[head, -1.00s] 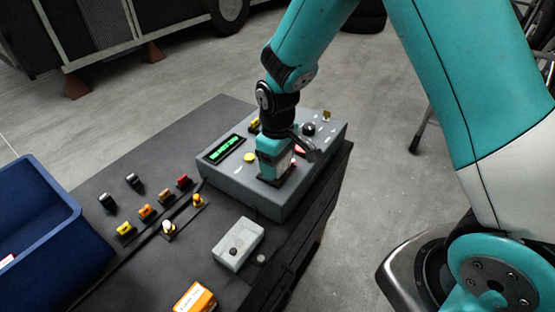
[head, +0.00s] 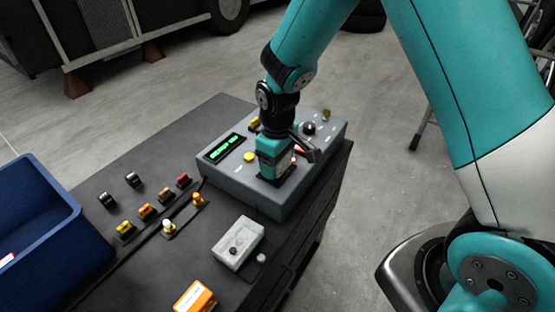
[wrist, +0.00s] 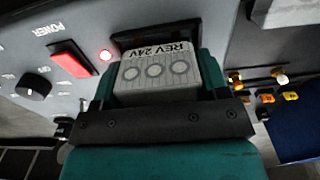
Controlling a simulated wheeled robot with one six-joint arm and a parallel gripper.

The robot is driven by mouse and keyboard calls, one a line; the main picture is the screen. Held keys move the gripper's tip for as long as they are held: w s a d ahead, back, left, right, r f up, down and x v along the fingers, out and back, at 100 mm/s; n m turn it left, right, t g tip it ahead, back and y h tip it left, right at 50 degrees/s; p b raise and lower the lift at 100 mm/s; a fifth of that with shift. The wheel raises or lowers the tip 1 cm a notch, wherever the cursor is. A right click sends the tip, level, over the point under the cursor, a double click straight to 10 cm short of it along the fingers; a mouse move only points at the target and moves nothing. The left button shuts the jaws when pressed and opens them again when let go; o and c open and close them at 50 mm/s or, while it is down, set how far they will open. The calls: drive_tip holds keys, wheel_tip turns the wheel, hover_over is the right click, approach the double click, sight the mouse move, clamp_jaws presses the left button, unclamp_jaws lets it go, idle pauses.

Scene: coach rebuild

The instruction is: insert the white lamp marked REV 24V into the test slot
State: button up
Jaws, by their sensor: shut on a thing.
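My gripper (head: 274,163) is shut on the white lamp (wrist: 158,72), which is marked REV 24V and has several round ring marks on its face. In the wrist view my gripper (wrist: 160,84) has one teal finger on each side of the lamp. The test slot (wrist: 128,40) is a dark-framed opening in the grey test box (head: 225,178). The lamp's far end is at the slot, and how deep it sits is hidden. In the head view the gripper covers most of the lamp and slot.

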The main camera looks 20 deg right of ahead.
drive_tip(key=shift+f, duration=0.4)
drive_tip(key=o, duration=0.7)
wheel_tip(320, 180, up, 11)
drive_tip(key=p, duration=0.8)
drive_tip(key=shift+f, duration=0.1)
